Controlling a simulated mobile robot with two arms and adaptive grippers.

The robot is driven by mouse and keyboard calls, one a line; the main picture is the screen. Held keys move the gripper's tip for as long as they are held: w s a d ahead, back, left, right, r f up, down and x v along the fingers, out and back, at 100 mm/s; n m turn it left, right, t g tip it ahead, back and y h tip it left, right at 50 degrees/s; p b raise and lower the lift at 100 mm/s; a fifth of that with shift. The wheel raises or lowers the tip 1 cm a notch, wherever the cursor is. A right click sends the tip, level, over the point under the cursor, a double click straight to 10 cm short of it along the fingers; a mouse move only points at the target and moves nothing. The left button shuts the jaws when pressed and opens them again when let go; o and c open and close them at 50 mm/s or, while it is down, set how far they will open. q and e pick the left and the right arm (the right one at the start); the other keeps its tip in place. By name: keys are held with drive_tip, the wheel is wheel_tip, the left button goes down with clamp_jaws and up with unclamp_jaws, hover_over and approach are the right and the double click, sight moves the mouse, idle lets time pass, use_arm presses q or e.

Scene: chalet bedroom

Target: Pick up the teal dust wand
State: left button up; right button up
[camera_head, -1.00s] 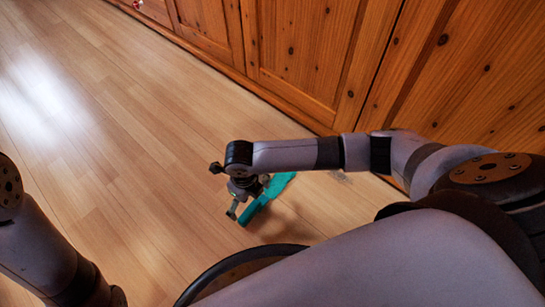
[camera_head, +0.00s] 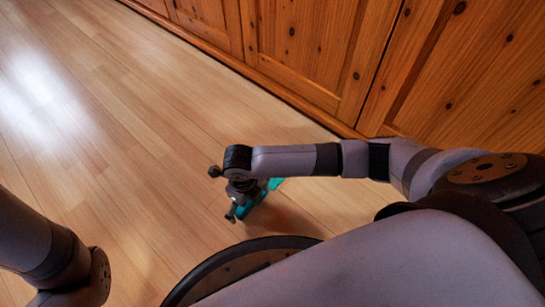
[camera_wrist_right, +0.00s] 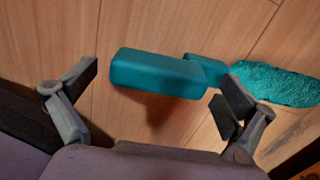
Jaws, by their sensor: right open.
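The teal dust wand lies on the wood floor, partly hidden under my right arm in the head view (camera_head: 256,196). In the right wrist view its smooth block-like handle (camera_wrist_right: 150,72) points left and its rough, fluffy head (camera_wrist_right: 275,84) lies to the right. My right gripper (camera_wrist_right: 162,88) is open above the wand, with the handle showing between and beyond its fingers. The right finger overlaps the part between handle and head. In the head view the right gripper (camera_head: 236,208) points down at the wand; contact cannot be told. My left gripper is out of view.
A knotty pine cabinet front (camera_head: 300,50) runs along the back and right, behind the wand. The wood floor (camera_head: 120,140) to the left is clear.

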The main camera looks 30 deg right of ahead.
drive_tip(key=shift+c, duration=0.4)
drive_tip(key=c, duration=1.2)
